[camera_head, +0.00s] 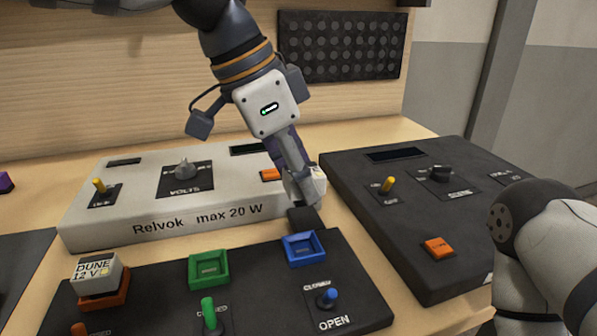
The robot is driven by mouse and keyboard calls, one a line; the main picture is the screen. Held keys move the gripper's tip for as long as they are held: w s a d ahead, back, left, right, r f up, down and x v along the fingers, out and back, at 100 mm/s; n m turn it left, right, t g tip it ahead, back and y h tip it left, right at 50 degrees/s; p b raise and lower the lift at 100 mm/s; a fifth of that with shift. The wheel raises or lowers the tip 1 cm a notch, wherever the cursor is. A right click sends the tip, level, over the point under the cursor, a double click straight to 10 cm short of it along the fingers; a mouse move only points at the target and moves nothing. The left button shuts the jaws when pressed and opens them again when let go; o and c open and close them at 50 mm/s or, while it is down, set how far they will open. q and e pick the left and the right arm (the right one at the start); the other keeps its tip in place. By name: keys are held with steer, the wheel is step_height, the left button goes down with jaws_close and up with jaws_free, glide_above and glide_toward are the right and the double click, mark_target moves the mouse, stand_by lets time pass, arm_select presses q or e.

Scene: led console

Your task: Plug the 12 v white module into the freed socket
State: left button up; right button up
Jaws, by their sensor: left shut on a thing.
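My left gripper (303,205) reaches down from the top, shut on a small whitish module (319,180) that is mostly hidden by the fingers. It is above and just behind the blue socket (303,249), which is empty, on the dark front console (262,272). The green socket (209,268) is also empty. A white module marked DUNE 12 V (95,272) sits in the orange socket (104,300) at the left. The held module's label cannot be read. My right arm shows at the right edge, but its gripper is out of view.
A pale console marked Relvok max 20 W (140,215) stands behind the front console. A dark console (415,215) with an orange button (437,246) stands at the right. Levers stand in front of the sockets, a blue one (327,297) marked OPEN.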

mark_target(299, 205)
arm_select(q)
steer(key=f, duration=0.4)
steer(key=shift+s+f+b, duration=0.3)
steer(key=shift+s+b, duration=0.1)
steer(key=shift+f, duration=1.15)
arm_select(e)
steer(key=shift+s+f+g, duration=0.3)
steer(key=shift+s+f, duration=0.2)
steer(key=shift+s, duration=0.35)
steer(key=shift+w+r, duration=0.1)
steer(key=shift+w+r, duration=0.15)
arm_select(q)
steer(key=shift+r+p, duration=0.1)
steer(key=shift+p, duration=0.3)
arm_select(e)
steer(key=shift+w+r, duration=0.2)
steer(key=shift+w, duration=0.05)
arm_select(q)
steer(key=shift+f, duration=0.7)
